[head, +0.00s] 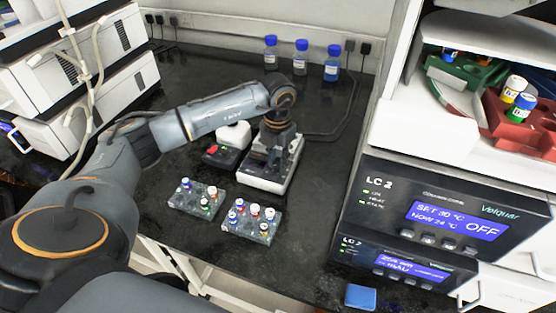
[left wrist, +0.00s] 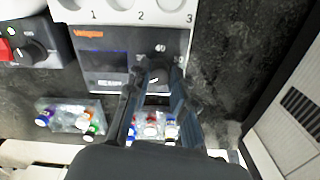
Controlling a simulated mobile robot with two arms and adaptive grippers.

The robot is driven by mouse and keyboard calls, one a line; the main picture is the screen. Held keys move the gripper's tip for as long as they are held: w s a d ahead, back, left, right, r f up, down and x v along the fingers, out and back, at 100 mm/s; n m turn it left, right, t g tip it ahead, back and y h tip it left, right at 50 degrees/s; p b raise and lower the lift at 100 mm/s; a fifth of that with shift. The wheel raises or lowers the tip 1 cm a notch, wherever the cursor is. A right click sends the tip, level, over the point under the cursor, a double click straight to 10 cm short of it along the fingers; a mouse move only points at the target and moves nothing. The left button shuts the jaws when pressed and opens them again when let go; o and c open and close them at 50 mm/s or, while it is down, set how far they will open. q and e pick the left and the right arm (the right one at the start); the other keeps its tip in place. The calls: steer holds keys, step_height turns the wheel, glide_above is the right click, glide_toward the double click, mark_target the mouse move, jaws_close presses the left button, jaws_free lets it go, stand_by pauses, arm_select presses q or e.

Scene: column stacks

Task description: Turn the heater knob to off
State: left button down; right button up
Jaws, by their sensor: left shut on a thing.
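The heater (head: 290,178) is a pale block with a dark front on the black bench in the head view. My left gripper (head: 270,158) reaches down over the heater. In the left wrist view its two fingers (left wrist: 158,78) are shut on the knob, one on each side. The fingers hide part of the scale, so the knob's setting cannot be read. My right gripper is not in view.
A device with a red switch (left wrist: 6,50) and its own knob stands left of the heater. Two vial racks (head: 196,198) (head: 250,222) sit in front. Blue-capped bottles (head: 301,58) stand at the back. LC 2 units (head: 440,205) stand right; the upper screen reads OFF.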

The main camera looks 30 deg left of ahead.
mark_target(278, 164)
arm_select(q)
steer(key=c, duration=1.1)
jaws_free()
steer(key=shift+c, duration=0.2)
steer(key=shift+r, duration=0.15)
step_height(278, 164, up, 12)
